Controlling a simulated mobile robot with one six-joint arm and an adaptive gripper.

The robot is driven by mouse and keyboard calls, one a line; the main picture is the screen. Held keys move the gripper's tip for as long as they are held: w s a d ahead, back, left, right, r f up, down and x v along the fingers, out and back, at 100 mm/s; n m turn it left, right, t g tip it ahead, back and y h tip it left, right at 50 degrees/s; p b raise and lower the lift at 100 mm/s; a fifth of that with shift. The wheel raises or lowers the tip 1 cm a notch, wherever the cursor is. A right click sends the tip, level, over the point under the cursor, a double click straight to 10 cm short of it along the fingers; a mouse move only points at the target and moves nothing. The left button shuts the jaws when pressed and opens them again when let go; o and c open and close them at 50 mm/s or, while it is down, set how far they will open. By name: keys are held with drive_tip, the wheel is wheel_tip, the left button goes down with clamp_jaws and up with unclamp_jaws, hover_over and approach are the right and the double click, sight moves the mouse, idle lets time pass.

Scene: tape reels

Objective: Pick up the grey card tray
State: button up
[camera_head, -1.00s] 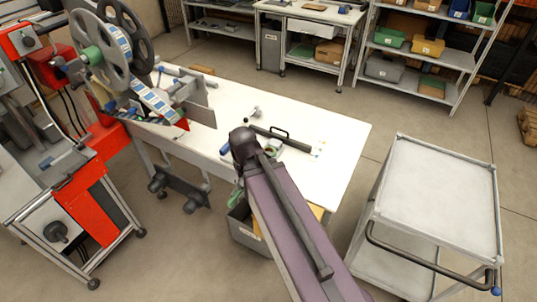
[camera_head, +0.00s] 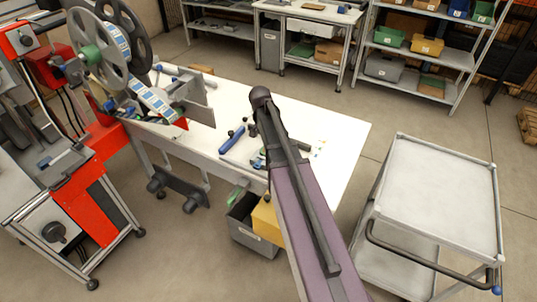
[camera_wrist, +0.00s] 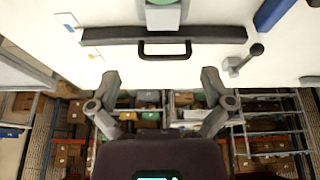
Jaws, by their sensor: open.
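My gripper (camera_wrist: 160,78) is open and empty in the wrist view, its two fingers wide apart near the table's edge. A small grey piece with a green top (camera_wrist: 162,16) is cut by the top edge of that view, beyond the fingers. It may be the grey card tray, but I cannot tell for sure. A long dark bar (camera_wrist: 110,36) with a black loop handle lies between it and my gripper. In the head view my arm hides much of this part of the table, and I cannot make out the tray there.
A blue-handled tool (camera_head: 232,138) lies left of my arm on the white table (camera_head: 345,123). The wrist view shows a small grey lever (camera_wrist: 243,60). The reel machine (camera_head: 105,50) stands at the left. A grey bin (camera_head: 252,232) is under the table. A cart (camera_head: 440,190) stands right.

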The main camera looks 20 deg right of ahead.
drive_tip(key=shift+w+d, duration=0.4)
drive_tip(key=shift+d, duration=0.1)
drive_tip(key=shift+f, duration=0.1)
drive_tip(key=b+x, duration=0.2)
drive_tip(key=shift+f+b, duration=0.2)
drive_tip(key=shift+b, duration=0.1)
drive_tip(key=b+x, duration=0.5)
drive_tip(key=x, duration=0.1)
drive_tip(key=shift+w+d, duration=0.1)
drive_tip(key=shift+b, duration=0.3)
drive_tip(key=b+x, duration=0.2)
drive_tip(key=x, duration=0.1)
drive_tip(key=shift+w+b, duration=0.15)
drive_tip(key=shift+b, duration=0.2)
drive_tip(key=shift+b+x, duration=0.95)
drive_tip(key=shift+x, duration=0.05)
